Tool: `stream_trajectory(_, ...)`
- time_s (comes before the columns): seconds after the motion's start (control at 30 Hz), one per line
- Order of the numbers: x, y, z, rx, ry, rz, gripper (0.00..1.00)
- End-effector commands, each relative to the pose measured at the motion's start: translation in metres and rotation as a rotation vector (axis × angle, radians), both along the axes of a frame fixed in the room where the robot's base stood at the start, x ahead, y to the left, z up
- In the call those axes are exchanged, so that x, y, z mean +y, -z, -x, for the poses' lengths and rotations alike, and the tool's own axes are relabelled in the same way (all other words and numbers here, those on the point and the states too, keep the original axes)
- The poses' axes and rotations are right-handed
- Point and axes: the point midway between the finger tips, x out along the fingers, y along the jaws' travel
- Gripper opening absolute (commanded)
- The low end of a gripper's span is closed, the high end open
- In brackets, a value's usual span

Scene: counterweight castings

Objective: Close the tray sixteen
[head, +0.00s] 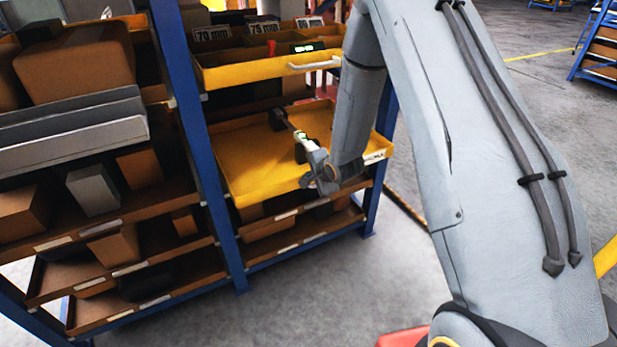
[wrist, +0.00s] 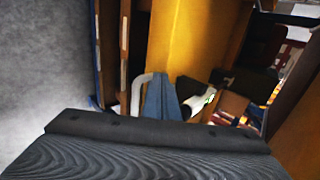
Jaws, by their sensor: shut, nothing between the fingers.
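A yellow tray (head: 255,165) is pulled out of the rack below another yellow tray; I read no number sixteen on either. My gripper (head: 318,168) is shut and empty at the lower tray's front edge, which it and my arm partly hide. In the wrist view, the closed blue-grey fingers (wrist: 162,98) are beside a white handle (wrist: 141,88) by a yellow panel (wrist: 190,35). I cannot tell whether they touch it. A tool with a green-lit display (head: 301,137) lies in the lower tray near my gripper.
The upper yellow tray (head: 240,75) with a white handle (head: 315,62) also juts out. Blue posts (head: 190,120) and brown shelves with boxes (head: 75,65) stand at left. Grey floor (head: 410,265) is open in front of the rack.

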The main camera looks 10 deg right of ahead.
Motion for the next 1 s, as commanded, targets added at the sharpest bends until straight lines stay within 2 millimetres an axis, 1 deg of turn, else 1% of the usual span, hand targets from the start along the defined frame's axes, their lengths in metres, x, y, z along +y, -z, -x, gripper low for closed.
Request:
stream_trajectory(0.07, 0.001, 0.000, -0.002, 0.000, 0.000, 0.000, 0.00)
stream_trajectory(0.17, 0.004, 0.001, -0.013, -0.001, -0.001, 0.000, 0.00)
stream_trajectory(0.4, 0.023, 0.001, -0.069, -0.003, -0.003, 0.001, 0.00)
stream_trajectory(0.53, 0.029, 0.001, -0.090, 0.000, -0.001, 0.001, 0.00)
stream_trajectory(0.67, 0.032, 0.000, -0.098, 0.000, -0.001, 0.001, 0.00)
stream_trajectory(1.0, 0.032, -0.001, -0.099, -0.003, 0.000, -0.001, 0.00)
